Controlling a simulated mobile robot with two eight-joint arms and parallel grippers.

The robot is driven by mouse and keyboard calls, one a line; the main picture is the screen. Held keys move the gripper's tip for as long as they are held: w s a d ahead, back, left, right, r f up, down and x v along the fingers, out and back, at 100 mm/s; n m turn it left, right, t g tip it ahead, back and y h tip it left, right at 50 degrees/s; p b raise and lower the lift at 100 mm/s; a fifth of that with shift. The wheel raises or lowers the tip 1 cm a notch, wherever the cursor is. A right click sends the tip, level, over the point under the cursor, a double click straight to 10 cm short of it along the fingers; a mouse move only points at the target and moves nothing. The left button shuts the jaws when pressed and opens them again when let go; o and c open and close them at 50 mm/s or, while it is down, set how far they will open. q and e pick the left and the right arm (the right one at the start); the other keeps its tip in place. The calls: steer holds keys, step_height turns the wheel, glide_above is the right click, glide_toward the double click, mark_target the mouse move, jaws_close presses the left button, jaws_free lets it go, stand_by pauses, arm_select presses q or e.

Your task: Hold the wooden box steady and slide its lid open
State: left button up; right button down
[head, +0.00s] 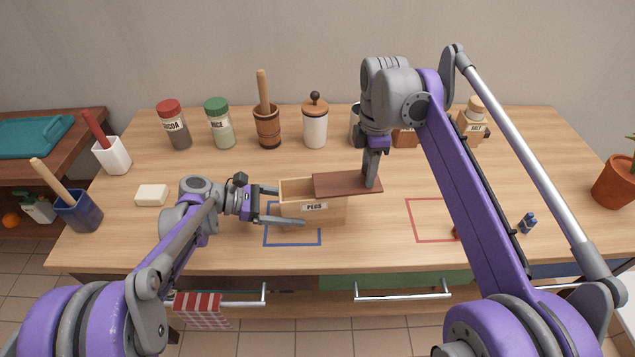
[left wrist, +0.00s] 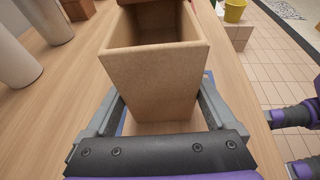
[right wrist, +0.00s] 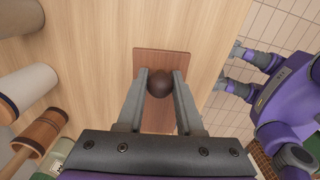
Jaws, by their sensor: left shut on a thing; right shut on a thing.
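The wooden box (head: 300,188), labelled PEGS, stands upright on the table, partly over a blue outlined square. Its open left end and inner walls also show in the left wrist view (left wrist: 155,80). My left gripper (head: 288,205) is shut on the box's left end, one finger along each long side. The brown lid (head: 335,184) lies shifted to the right, uncovering the left part of the box and jutting past its right end. My right gripper (head: 371,184) points down, shut on the lid's dark round knob (right wrist: 160,84). The knob is hidden in the head view.
A red outlined square (head: 408,220) lies right of the box, with a small blue item (head: 528,222) beyond. Jars (head: 222,125), a mortar (head: 267,128) and a canister (head: 315,125) stand behind. A white block (head: 151,195) lies left. The table's front edge is close.

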steer(key=shift+w+d, duration=0.15)
steer(key=shift+d, duration=1.25)
steer(key=shift+c, duration=2.4)
jaws_free()
steer(key=shift+a, duration=0.1)
steer(key=shift+r, duration=3.5)
